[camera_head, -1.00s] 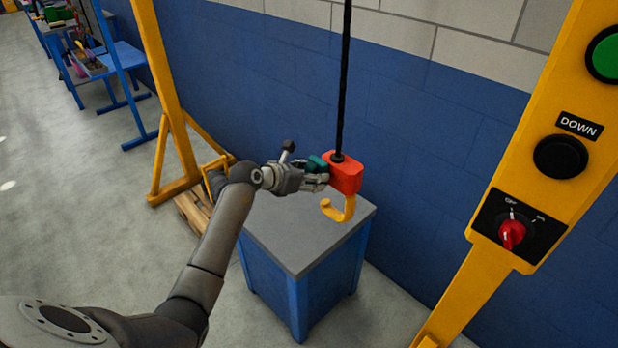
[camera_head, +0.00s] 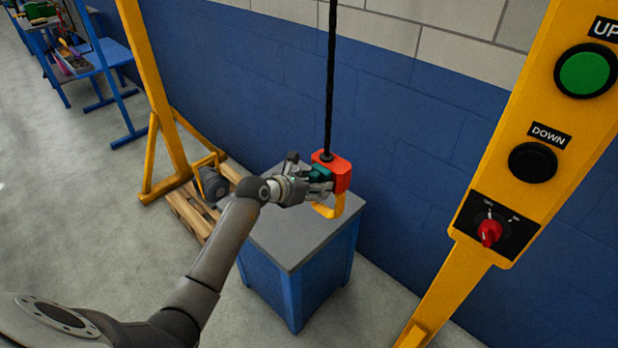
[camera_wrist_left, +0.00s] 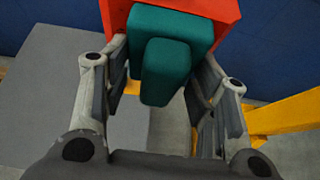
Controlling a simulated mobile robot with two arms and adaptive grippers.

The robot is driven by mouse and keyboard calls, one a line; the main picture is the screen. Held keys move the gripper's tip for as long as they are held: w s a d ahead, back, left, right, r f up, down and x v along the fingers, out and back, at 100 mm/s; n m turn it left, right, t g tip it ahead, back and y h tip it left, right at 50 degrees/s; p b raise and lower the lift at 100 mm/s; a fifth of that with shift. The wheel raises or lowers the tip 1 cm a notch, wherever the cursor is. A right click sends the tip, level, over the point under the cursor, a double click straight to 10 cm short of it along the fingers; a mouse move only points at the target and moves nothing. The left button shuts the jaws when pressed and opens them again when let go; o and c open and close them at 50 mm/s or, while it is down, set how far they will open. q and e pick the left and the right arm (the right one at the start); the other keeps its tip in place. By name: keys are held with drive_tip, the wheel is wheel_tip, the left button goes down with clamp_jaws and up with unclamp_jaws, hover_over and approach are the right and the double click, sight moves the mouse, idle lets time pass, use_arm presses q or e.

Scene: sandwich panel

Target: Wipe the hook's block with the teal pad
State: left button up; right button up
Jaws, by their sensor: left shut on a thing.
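The hook's block (camera_head: 343,174) is red-orange and hangs on a black cable, with the yellow hook (camera_head: 329,210) below it. My left gripper (camera_head: 322,184) is shut on the teal pad (camera_head: 320,173), at the left face of the block. The pad overlaps the block in the head view. In the left wrist view the teal pad (camera_wrist_left: 164,50) sits between the fingers (camera_wrist_left: 160,75), with the red block (camera_wrist_left: 226,10) right behind it. The pad looks to be against the block, but the contact face is hidden. My right gripper is not in view.
A blue cabinet with a grey top (camera_head: 290,235) stands below the hook. A yellow control post (camera_head: 500,180) with buttons and a red switch is at the right. A yellow frame (camera_head: 160,100) and a pallet (camera_head: 195,215) are at the left, before a blue wall.

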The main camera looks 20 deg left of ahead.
use_arm(q)
drive_tip(key=d+p, duration=0.1)
drive_tip(key=s+d+p, duration=0.1)
drive_tip(key=d, duration=0.1)
drive_tip(key=d+p, duration=0.1)
drive_tip(key=shift+s+d+r, duration=0.2)
drive_tip(key=shift+d+r, duration=0.05)
drive_tip(key=shift+a+f, duration=0.1)
drive_tip(key=shift+a, duration=0.05)
drive_tip(key=shift+w+a+f+b, duration=0.1)
drive_tip(key=shift+w+a+b, duration=0.15)
drive_tip(key=shift+a, duration=0.55)
drive_tip(key=shift+w+a+b, duration=0.2)
drive_tip(key=shift+w+a, duration=0.05)
drive_tip(key=shift+a, duration=0.5)
drive_tip(key=shift+w+a+b, duration=0.3)
drive_tip(key=shift+a+b, duration=0.2)
drive_tip(key=shift+a, duration=0.35)
drive_tip(key=a, duration=0.1)
drive_tip(key=w+a+b, duration=0.1)
drive_tip(key=a+b, duration=0.1)
drive_tip(key=a, duration=0.1)
drive_tip(key=shift+w+a, duration=0.1)
drive_tip(key=shift+w, duration=0.2)
